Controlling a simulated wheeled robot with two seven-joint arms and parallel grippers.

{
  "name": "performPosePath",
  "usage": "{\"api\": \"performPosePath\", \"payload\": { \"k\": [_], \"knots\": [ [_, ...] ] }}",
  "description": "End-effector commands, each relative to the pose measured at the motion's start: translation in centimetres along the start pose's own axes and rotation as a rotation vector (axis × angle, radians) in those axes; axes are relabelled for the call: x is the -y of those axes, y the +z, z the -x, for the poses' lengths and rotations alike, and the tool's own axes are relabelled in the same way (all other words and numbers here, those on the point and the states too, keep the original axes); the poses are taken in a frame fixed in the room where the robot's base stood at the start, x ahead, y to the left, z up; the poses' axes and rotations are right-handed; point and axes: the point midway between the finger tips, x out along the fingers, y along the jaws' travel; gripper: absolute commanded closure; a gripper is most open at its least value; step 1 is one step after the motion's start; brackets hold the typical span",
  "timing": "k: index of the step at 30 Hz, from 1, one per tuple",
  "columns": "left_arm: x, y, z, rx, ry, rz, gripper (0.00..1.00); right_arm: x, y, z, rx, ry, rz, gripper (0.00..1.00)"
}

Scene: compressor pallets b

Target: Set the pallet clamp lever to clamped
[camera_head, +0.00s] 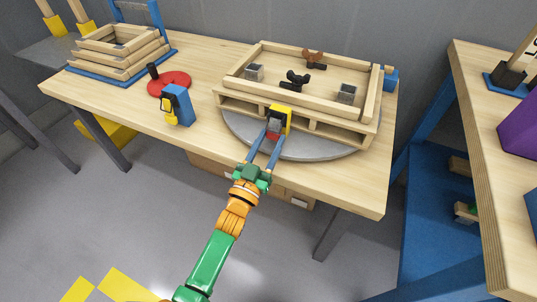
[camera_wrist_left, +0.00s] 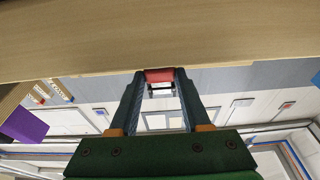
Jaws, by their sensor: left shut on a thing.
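The wooden pallet (camera_head: 330,133) with a collar frame stands on a round grey plate (camera_head: 318,151) on the workbench. A yellow clamp bracket (camera_head: 286,112) sits at the pallet's front side. My left gripper (camera_head: 271,136) reaches up to the bracket's front, its two blue fingers shut on the red clamp lever grip (camera_head: 273,138). The left wrist view shows the red grip (camera_wrist_left: 159,75) held between the fingertips (camera_wrist_left: 160,79). The fingers partly hide the lever, so I cannot tell its exact setting. My right gripper is in neither view.
Grey blocks (camera_head: 346,93) and dark parts (camera_head: 296,80) lie inside the collar. Left on the bench are a blue and yellow device (camera_head: 183,105), a red disc with a black knob (camera_head: 170,83) and stacked wooden collars (camera_head: 116,56). A second bench (camera_head: 487,160) stands at right.

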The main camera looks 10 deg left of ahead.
Motion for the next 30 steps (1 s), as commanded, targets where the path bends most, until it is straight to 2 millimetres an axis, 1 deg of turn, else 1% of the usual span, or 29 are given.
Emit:
{"api": "performPosePath", "payload": {
  "k": [1, 3, 6, 13, 14, 15, 16, 17, 25, 26, 28, 30],
  "knots": [
    [0.0, 0.7, 0.1, -0.013, 0.000, 0.000, 1.00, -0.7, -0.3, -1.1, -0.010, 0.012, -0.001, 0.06],
    [0.0, 0.5, 0.0, -0.027, -0.001, 0.000, 1.00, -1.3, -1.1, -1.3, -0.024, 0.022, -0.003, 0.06],
    [0.0, 0.3, -0.1, -0.033, -0.001, 0.000, 1.00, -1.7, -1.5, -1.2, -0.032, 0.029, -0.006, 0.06],
    [0.0, 0.2, -0.1, -0.032, -0.001, 0.000, 1.00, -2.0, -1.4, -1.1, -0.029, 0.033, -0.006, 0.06],
    [0.0, 0.2, -0.1, -0.032, -0.001, 0.000, 0.45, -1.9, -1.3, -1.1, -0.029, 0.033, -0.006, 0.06],
    [0.0, 0.2, -0.1, -0.032, -0.001, 0.000, 0.34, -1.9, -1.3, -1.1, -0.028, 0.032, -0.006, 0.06],
    [0.0, 0.2, -0.1, -0.032, -0.001, 0.000, 0.26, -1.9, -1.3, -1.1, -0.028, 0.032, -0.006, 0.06],
    [0.0, 0.2, -0.1, -0.032, -0.001, 0.000, 0.22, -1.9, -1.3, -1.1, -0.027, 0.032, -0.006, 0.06],
    [0.0, 0.1, 0.0, -0.033, -0.001, -0.001, 0.22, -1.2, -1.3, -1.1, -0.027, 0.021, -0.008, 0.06],
    [0.0, 0.1, 0.2, -0.032, -0.001, -0.001, 0.22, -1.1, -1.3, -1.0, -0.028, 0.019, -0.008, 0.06],
    [0.0, 0.1, 1.4, -0.030, -0.001, -0.001, 0.22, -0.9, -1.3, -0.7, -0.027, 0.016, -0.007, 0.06],
    [0.0, 0.2, 3.0, -0.029, -0.001, -0.001, 0.22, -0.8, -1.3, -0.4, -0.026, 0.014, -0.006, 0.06]
  ]
}}
